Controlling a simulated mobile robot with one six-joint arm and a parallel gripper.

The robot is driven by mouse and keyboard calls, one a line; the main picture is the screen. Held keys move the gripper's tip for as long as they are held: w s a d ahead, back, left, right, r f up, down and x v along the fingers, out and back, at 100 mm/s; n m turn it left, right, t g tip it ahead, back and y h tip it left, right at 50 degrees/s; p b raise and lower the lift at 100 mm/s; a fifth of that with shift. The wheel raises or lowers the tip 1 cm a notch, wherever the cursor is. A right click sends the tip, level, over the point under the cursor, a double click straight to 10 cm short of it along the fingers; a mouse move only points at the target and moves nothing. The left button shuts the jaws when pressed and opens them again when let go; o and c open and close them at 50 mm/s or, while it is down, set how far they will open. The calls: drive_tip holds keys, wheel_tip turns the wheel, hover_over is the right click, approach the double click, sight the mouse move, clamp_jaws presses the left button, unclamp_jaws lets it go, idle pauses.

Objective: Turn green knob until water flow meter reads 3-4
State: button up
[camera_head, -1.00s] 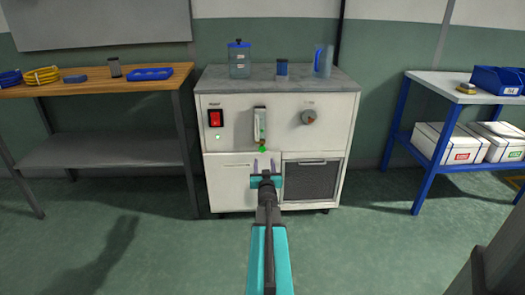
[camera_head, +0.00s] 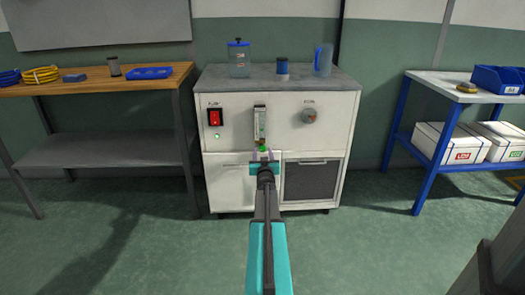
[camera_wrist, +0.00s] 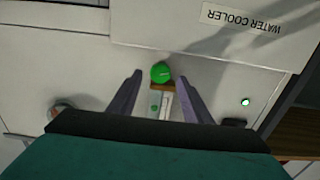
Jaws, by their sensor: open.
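The green knob (camera_head: 263,149) sits at the bottom of the flow meter (camera_head: 260,124), a narrow upright gauge on the front of a white water cooler cabinet (camera_head: 230,185). The meter's reading is too small to tell. My gripper (camera_head: 264,155) is just in front of the knob. In the wrist view my gripper (camera_wrist: 155,82) is open, with one finger on each side of the green knob (camera_wrist: 161,72) and gaps between. The meter shows only in part there, below the knob, and the scale cannot be read.
The cabinet also has a red switch (camera_head: 215,118), a lit green lamp (camera_head: 217,136) and a round dial (camera_head: 309,116). Jars and a jug (camera_head: 323,61) stand on top. A wooden bench (camera_head: 95,83) is at left, a blue-framed shelf (camera_head: 445,88) at right.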

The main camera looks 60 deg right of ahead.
sight(262, 149)
drive_tip(key=shift+b+x, duration=0.4)
drive_tip(key=shift+x, duration=1.9)
drive_tip(key=shift+s, duration=0.1)
drive_tip(key=c, duration=1)
drive_tip(key=shift+n, duration=0.3)
drive_tip(key=o, duration=1)
